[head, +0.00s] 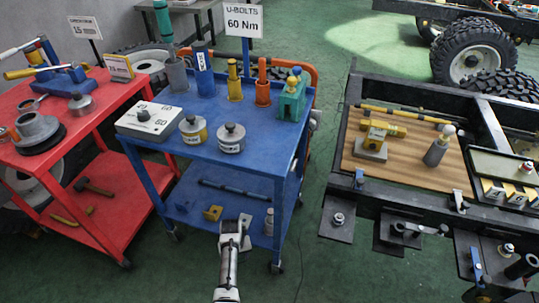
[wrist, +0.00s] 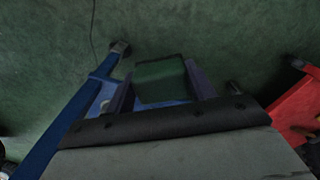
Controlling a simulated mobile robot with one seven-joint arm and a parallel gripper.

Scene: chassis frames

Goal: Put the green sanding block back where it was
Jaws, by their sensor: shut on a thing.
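The green sanding block (wrist: 160,82) shows in the wrist view as a dark green block between my two fingers. My gripper (head: 234,226) is shut on it, with a finger against each side. In the head view my gripper is in front of the blue cart (head: 165,170), at about the height of its lower shelf in the picture. The block cannot be made out in the head view. No marked empty place for the block can be told in these frames.
The blue cart's top holds a grey box (head: 150,121), tins, coloured cylinders and a green vise-like tool (head: 292,98). A red cart (head: 118,150) stands left. A black chassis frame (head: 345,185) with a wooden board (head: 405,172) stands right. Green floor lies between.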

